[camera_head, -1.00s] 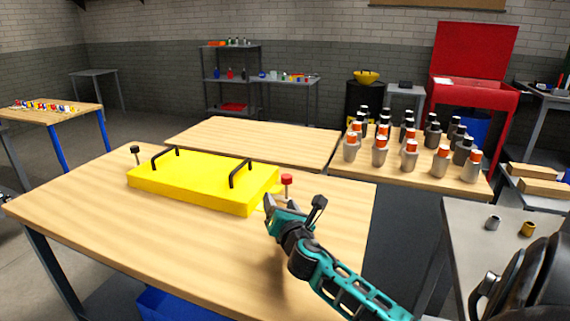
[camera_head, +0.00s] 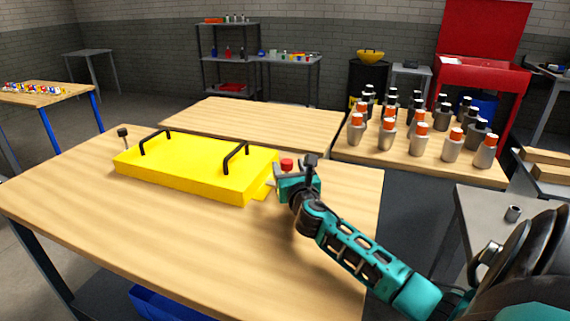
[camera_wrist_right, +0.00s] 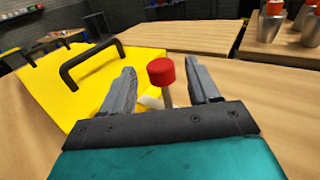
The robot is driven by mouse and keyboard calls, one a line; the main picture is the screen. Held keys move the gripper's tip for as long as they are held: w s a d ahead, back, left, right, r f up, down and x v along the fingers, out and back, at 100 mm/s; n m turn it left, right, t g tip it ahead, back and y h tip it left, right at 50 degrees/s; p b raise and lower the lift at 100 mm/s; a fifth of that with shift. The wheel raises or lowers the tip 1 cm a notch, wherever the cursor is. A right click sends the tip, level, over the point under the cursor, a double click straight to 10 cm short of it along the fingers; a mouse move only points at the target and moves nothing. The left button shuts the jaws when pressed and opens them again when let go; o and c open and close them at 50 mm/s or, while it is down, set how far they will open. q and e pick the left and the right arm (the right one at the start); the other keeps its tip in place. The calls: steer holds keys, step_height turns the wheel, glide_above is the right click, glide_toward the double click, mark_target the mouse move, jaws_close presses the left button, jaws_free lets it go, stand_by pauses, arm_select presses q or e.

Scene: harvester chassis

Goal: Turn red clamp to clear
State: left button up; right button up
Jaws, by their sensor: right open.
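The red clamp (camera_head: 287,165) has a round red knob on a thin post and stands at the right end of the yellow box (camera_head: 190,168) on the wooden table. In the right wrist view the red knob (camera_wrist_right: 161,71) shows between the two grey fingers. My right gripper (camera_head: 281,180) is open, with a finger on each side of the clamp in the right wrist view (camera_wrist_right: 163,88); I cannot tell whether they touch it. In the head view the gripper hides the clamp's post. The yellow box has two black handles (camera_head: 235,157). My left gripper is not in view.
A black-knobbed clamp (camera_head: 123,134) stands at the box's far left corner. The wooden table (camera_head: 180,245) is clear in front of the box. A table of grey bottles with orange and black caps (camera_head: 420,140) stands at the back right.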

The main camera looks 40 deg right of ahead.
mark_target(285, 159)
steer(key=b+x, duration=0.1)
steer(key=x, duration=0.3)
steer(key=shift+f, duration=0.1)
steer(key=shift+w+d+b, duration=0.35)
steer(key=shift+w+b, duration=0.05)
steer(key=shift+w, duration=0.2)
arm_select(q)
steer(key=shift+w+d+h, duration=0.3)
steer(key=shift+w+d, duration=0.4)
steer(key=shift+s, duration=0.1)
arm_select(e)
steer(key=c, duration=0.9)
steer(key=shift+c, duration=0.2)
